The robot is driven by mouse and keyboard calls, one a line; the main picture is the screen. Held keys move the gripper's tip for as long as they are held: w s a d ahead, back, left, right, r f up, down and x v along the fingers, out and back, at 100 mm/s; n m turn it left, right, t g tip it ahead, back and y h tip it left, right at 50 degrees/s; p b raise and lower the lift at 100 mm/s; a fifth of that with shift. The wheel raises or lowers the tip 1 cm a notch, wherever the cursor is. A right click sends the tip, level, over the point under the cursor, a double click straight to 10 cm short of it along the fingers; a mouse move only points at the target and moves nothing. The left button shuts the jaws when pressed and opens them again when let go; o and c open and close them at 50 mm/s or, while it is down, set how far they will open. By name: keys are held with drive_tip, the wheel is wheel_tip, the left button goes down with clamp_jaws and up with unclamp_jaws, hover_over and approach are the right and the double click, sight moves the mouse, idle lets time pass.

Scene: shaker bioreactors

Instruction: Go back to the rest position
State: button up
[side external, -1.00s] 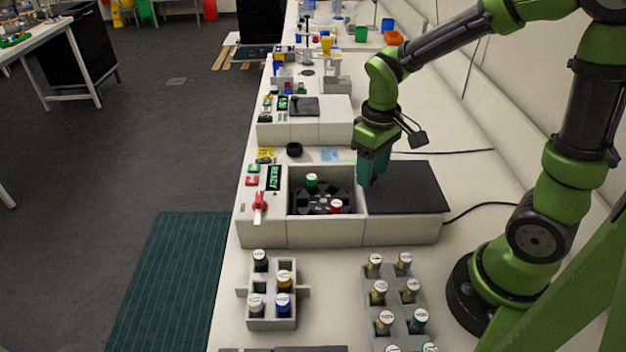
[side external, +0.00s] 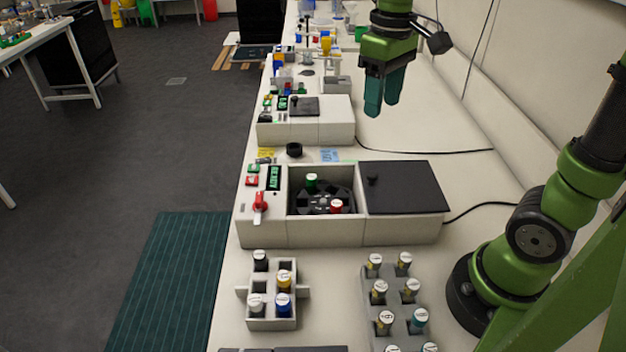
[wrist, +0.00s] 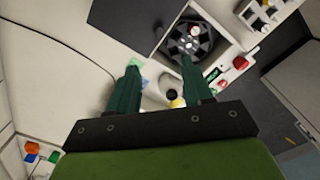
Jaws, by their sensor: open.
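My gripper (side external: 384,92) is open and empty, with teal fingers pointing down. It is in the air above the bench, behind the shaker bioreactor (side external: 340,225). Its two fingers also show apart in the wrist view (wrist: 160,90), with nothing between them. The bioreactor's dark lid (side external: 405,190) is slid to the right, so its chamber is uncovered.
A small rack (side external: 257,318) with several capped tubes stands in front left. A larger tube rack (side external: 375,312) stands in front right. A second device (side external: 335,129) is behind the bioreactor. A black ring (side external: 294,149) and sticky notes lie between them. A wall bounds the right side.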

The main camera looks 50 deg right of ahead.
drive_tip(key=shift+r, duration=0.65)
drive_tip(key=s+a+f+m+t+y, duration=0.2)
drive_tip(key=s+a+f+m+t, duration=0.2)
drive_tip(key=s+t, duration=0.2)
drive_tip(key=shift+s+a+t, duration=0.15)
drive_tip(key=shift+s+t, duration=0.1)
drive_tip(key=shift+t, duration=0.35)
idle(1.1)
